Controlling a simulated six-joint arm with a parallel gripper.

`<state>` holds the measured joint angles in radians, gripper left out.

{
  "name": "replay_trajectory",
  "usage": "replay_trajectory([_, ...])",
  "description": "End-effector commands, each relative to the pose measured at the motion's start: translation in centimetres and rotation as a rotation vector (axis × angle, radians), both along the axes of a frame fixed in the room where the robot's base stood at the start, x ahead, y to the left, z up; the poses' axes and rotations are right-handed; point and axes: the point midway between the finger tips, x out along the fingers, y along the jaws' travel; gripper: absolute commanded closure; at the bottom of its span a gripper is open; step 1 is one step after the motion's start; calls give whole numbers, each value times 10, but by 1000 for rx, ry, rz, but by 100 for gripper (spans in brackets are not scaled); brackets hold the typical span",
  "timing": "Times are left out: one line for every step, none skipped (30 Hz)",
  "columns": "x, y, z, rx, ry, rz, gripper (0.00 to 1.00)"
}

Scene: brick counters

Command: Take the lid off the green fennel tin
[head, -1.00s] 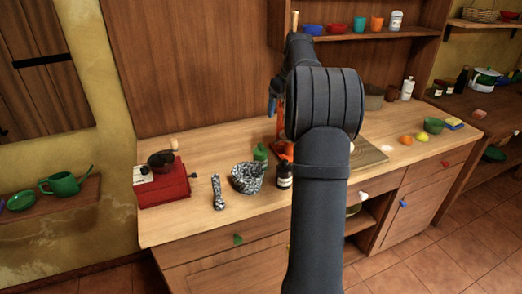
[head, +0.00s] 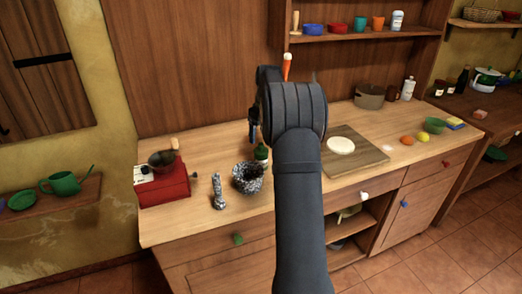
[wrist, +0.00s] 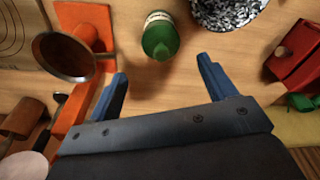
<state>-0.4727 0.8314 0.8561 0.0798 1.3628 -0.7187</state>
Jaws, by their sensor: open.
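The green fennel tin (wrist: 160,38) stands upright on the counter, seen from above in the wrist view with its green lid on top and a pale label on its side. In the head view the tin (head: 261,154) shows partly, close beside my arm and behind the speckled mortar. My gripper (wrist: 162,68) is open and empty, its two blue fingers spread on either side of the tin's line but short of it in the picture. In the head view my gripper (head: 253,120) hangs above the tin, partly hidden by my arm. No contact shows.
An orange stand with a funnel (wrist: 66,56) is left in the wrist view. A red burner box (head: 162,186) is at the counter's left. A board (head: 357,157) lies right of my arm.

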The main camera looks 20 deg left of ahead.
Motion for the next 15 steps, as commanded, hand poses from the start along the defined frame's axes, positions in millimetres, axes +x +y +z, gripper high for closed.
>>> replay_trajectory([0,0,-3,0,0,0,23])
replay_trajectory([0,0,-4,0,0,0,23])
replay_trajectory([0,1,-7,0,1,0,23])
replay_trajectory([0,1,-10,-1,1,0,23])
replay_trajectory([-1,1,-13,-1,1,0,23])
replay_trajectory([-1,2,-19,-1,3,0,23])
replay_trajectory([-2,2,-24,-1,3,0,23])
replay_trajectory([-2,3,-29,-1,3,0,23])
replay_trajectory([-3,3,-36,-2,4,0,23])
replay_trajectory([-2,4,-40,-1,3,0,23])
replay_trajectory([-2,4,-44,-1,1,0,23])
replay_trajectory([-2,5,-48,-1,1,0,23])
replay_trajectory([-2,5,-50,-1,1,0,23])
replay_trajectory([-1,5,-53,-1,0,0,23])
replay_trajectory([-1,5,-55,0,0,0,23])
